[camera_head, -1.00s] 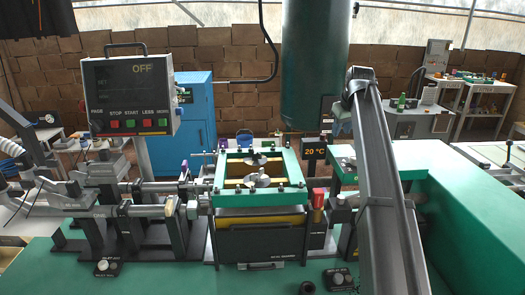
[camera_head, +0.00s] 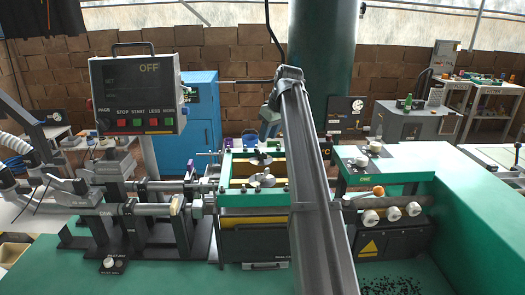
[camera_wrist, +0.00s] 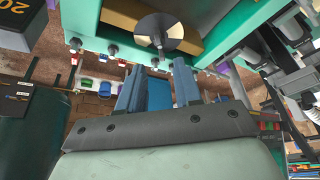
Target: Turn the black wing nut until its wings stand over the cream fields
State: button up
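In the head view my arm hides part of the middle of the machine.
A green frame (camera_head: 228,199) holds grey metal parts left of my arm. A display box (camera_head: 133,95) reading OFF stands at the left. White knobs (camera_head: 392,214) line a dark unit at the right, beside a green bench (camera_head: 465,215). A blue cabinet (camera_head: 202,115) stands behind.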

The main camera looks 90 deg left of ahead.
aim_at(261, 155)
jog(key=x, duration=0.8)
jog(key=shift+c, duration=0.5)
grip_shut()
